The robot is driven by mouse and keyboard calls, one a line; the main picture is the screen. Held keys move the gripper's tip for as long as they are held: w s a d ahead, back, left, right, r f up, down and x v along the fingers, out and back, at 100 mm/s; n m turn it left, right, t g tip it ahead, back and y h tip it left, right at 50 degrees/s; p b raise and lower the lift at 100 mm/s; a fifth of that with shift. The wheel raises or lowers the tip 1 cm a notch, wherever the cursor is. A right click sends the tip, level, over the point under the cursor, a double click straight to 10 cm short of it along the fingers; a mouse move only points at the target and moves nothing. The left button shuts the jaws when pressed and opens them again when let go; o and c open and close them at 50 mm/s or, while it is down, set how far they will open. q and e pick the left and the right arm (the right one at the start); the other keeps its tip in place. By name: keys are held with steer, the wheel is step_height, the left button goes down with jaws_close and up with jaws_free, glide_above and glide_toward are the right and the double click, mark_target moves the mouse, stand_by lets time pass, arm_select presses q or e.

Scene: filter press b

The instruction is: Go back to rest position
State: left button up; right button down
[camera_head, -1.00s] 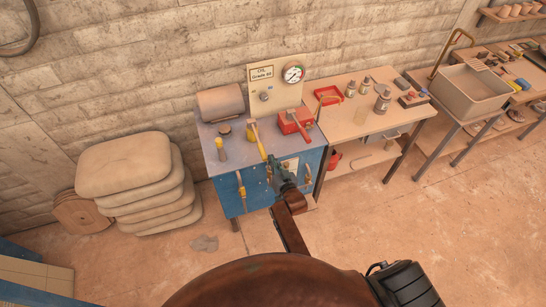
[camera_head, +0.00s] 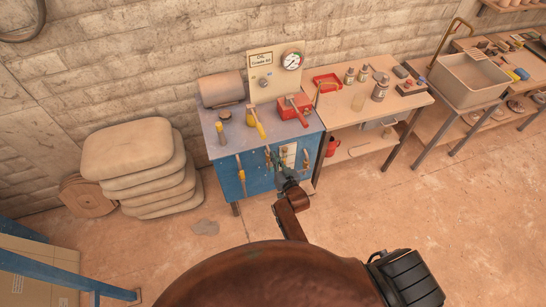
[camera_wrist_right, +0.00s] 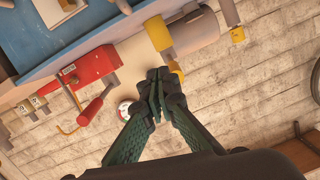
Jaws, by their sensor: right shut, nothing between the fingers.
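My right gripper (camera_head: 277,163) shows in the head view in front of the blue press cabinet (camera_head: 229,180), below the yellow-handled lever (camera_head: 257,124). Its fingers are shut and empty. In the right wrist view the two green fingers meet at their tips (camera_wrist_right: 157,82). There the tips overlap the end of a yellow handle (camera_wrist_right: 158,33); I cannot tell the depth, but the head view shows a gap between gripper and lever. My left gripper is in neither view.
The press top carries a grey cylinder (camera_head: 221,89), a gauge (camera_head: 292,60) and a red box (camera_head: 294,107). A bench with bottles (camera_head: 380,89) adjoins it on the right. Stacked sacks (camera_head: 128,147) stand left. A blue frame (camera_head: 60,275) is near lower left. Floor at right is open.

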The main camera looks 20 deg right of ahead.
steer(key=s+f+n+g+b, duration=0.1)
steer(key=s+f+g+b, duration=0.2)
steer(key=s+f, duration=0.8)
steer(key=s+d+f+g+b, duration=0.15)
steer(key=s+f, duration=0.45)
steer(key=f, duration=1)
steer(key=s+f+n+g+b, duration=0.1)
steer(key=s+f+g+b, duration=0.2)
steer(key=s+f, duration=0.8)
arm_select(q)
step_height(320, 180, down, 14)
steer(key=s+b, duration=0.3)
steer(key=b, duration=0.3)
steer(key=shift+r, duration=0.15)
arm_select(e)
steer(key=s+d+f+g, duration=0.2)
steer(key=s+f, duration=0.5)
steer(key=s, duration=0.4)
steer(key=s+d+f+n+g, duration=0.1)
steer(key=s+d+f+g, duration=0.1)
steer(key=s+f, duration=0.6)
steer(key=s+d+f+g, duration=0.1)
steer(key=s+f+g, duration=0.2)
steer(key=s+f, duration=0.4)
steer(key=s, duration=0.8)
steer(key=shift+d+f+n, duration=0.3)
steer(key=shift+d+f, duration=0.1)
